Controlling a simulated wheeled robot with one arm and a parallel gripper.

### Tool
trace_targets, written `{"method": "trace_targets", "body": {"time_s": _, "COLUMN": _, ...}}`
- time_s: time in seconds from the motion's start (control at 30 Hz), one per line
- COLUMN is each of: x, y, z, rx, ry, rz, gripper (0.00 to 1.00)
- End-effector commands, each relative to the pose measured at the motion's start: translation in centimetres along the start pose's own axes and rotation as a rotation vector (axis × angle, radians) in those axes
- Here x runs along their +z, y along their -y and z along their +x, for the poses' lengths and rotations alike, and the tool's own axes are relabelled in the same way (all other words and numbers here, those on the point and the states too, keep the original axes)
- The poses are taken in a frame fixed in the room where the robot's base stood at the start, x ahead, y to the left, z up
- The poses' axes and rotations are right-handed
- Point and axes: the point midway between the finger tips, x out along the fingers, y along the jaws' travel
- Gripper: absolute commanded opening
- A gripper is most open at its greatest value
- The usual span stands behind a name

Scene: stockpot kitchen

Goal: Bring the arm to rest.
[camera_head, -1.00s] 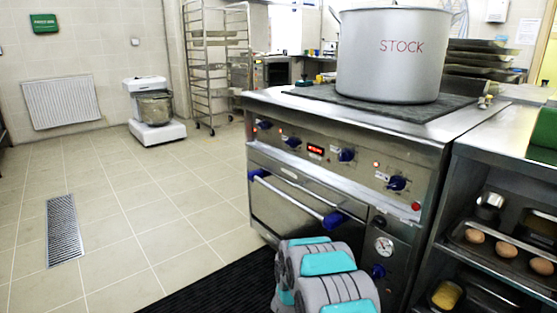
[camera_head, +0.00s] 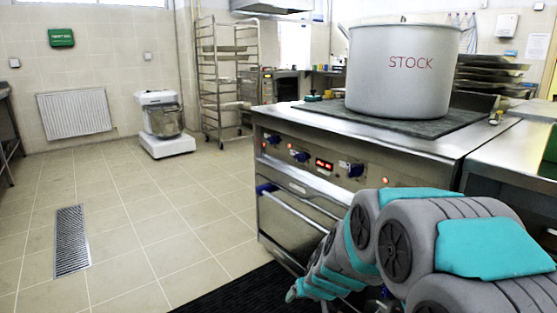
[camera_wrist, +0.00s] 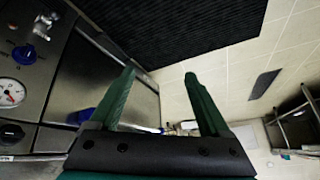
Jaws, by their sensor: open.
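My gripper (camera_wrist: 160,82) shows in the wrist view with its two green fingers spread apart and nothing between them. It is in front of the stove (camera_head: 330,165), whose oven front and dial (camera_wrist: 10,93) fill the left of the wrist view. In the head view my grey and teal arm (camera_head: 420,250) is bent across the lower right, and the gripper itself is hard to make out there. A large pot marked STOCK (camera_head: 400,72) stands upright on the stove top, apart from my arm.
A black ribbed mat (camera_head: 240,292) lies in front of the stove; it also shows in the wrist view (camera_wrist: 185,25). A steel counter (camera_head: 515,160) adjoins the stove at right. A mixer (camera_head: 162,122) and a rack trolley (camera_head: 222,80) stand farther back. The tiled floor at left is clear.

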Motion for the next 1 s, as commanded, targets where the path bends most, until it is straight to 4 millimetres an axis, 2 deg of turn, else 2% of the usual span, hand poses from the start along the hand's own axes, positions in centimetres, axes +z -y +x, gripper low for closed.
{"method": "trace_targets", "body": {"time_s": 0.03, "x": 1.0, "y": 0.4, "z": -1.9, "rx": -0.017, "ry": 0.028, "rz": -0.001, "gripper": 0.8}}
{"method": "trace_targets", "body": {"time_s": 0.27, "x": 8.6, "y": 1.2, "z": -9.6, "rx": -0.055, "ry": 0.233, "rz": 0.002, "gripper": 0.8}}
{"method": "trace_targets", "body": {"time_s": 0.6, "x": 21.7, "y": -1.1, "z": -21.0, "rx": 0.04, "ry": 0.548, "rz": 0.054, "gripper": 0.8}}
{"method": "trace_targets", "body": {"time_s": 0.7, "x": 24.7, "y": -1.9, "z": -23.6, "rx": 0.08, "ry": 0.617, "rz": 0.076, "gripper": 0.8}}
{"method": "trace_targets", "body": {"time_s": 0.8, "x": 26.6, "y": -2.5, "z": -25.2, "rx": 0.111, "ry": 0.664, "rz": 0.095, "gripper": 0.8}}
{"method": "trace_targets", "body": {"time_s": 1.0, "x": 27.9, "y": -2.9, "z": -26.3, "rx": 0.134, "ry": 0.693, "rz": 0.108, "gripper": 0.8}}
